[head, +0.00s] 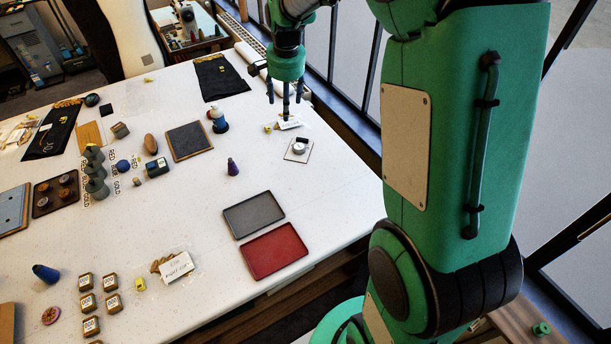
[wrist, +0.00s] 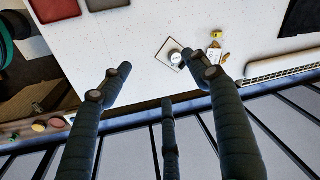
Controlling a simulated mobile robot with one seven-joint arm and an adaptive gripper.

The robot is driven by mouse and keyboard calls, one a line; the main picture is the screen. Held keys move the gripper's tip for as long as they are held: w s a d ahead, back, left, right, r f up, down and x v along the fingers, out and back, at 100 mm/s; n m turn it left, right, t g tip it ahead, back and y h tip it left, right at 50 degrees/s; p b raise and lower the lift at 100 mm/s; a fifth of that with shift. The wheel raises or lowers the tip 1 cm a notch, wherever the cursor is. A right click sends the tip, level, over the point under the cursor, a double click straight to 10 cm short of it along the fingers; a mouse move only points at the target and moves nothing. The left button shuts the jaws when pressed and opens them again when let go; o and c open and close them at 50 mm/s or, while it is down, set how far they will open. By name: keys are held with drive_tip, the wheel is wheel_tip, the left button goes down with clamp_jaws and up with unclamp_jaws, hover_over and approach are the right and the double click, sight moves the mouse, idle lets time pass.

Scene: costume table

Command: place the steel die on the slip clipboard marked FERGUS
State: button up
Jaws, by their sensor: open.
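My gripper (head: 285,106) is open and empty above the far right part of the table; its spread fingers also show in the wrist view (wrist: 163,78). The silvery piece may be the steel die; I cannot be sure. No lettering reads clearly as FERGUS, so I cannot tell which item is the marked clipboard.
A white slip (head: 289,124) and a small yellow item (head: 268,128) lie beside the board. A blue-based figure (head: 219,121) and a purple cone (head: 232,167) stand to the left. Grey (head: 254,215) and red (head: 274,251) trays lie nearer the front edge.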

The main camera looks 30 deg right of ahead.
drive_tip(key=s+a+r+n+t, duration=0.1)
drive_tip(key=s+a+r+n, duration=0.2)
drive_tip(key=s+a+r, duration=0.45)
drive_tip(key=s+a+r+n+t, duration=0.1)
drive_tip(key=s+a+r+n, duration=0.2)
drive_tip(key=s, duration=0.8)
drive_tip(key=s+a+n, duration=0.1)
drive_tip(key=s+n, duration=0.1)
drive_tip(key=s, duration=0.6)
drive_tip(key=s+a+n+t, duration=0.1)
drive_tip(key=s+a+n, duration=0.1)
drive_tip(key=s, duration=0.7)
drive_tip(key=shift+s+a+n+t, duration=0.25)
drive_tip(key=shift+a+n+t, duration=0.05)
drive_tip(key=shift+n, duration=0.3)
wheel_tip(320, 180, down, 8)
drive_tip(key=b, duration=0.8)
